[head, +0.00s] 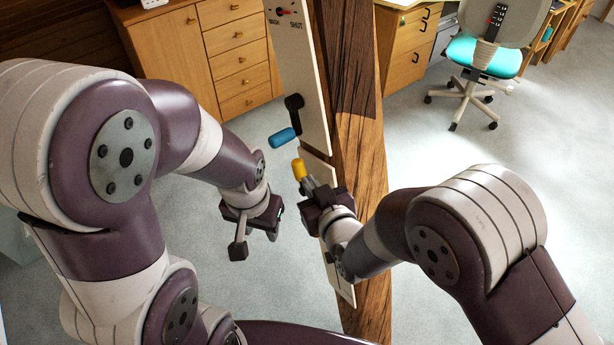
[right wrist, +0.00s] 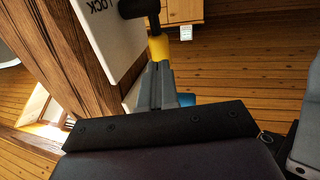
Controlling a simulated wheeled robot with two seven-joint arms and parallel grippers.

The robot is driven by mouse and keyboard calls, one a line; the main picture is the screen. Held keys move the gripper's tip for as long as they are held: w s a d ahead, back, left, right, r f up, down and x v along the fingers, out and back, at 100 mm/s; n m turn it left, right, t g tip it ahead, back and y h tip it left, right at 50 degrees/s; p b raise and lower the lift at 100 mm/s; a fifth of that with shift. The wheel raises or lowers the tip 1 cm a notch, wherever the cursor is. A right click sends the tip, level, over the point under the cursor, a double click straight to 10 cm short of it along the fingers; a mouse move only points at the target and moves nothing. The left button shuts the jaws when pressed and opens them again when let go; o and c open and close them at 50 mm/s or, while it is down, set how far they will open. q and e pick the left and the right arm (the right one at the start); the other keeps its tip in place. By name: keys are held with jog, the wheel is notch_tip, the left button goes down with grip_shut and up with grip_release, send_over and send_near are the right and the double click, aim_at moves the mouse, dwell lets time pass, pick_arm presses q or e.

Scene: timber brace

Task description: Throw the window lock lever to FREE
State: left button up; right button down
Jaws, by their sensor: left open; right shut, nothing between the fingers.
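The timber post carries an upper white panel (head: 302,65) and a lower white panel (head: 318,166). A yellow lever handle (head: 299,169) stands beside the lower panel. In the right wrist view the yellow handle (right wrist: 158,47) hangs from a black pivot (right wrist: 138,8) next to a white plate (right wrist: 103,30) lettered LOCK. A FREE mark is not readable. My right gripper (head: 308,184) is shut and empty, its tips right at the yellow handle; I cannot tell if they touch. The shut fingers also show in the right wrist view (right wrist: 160,72). My left gripper (head: 257,238) is open and empty, left of the post.
A blue handle (head: 284,138) on a black arm hangs from the upper panel, just above the yellow one. A red pointer (head: 283,12) sits by the word SHUT. Wooden drawers (head: 240,55) and an office chair (head: 485,50) stand farther back. Open floor lies around the post.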

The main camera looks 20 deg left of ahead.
jog(key=shift+x, duration=1.4)
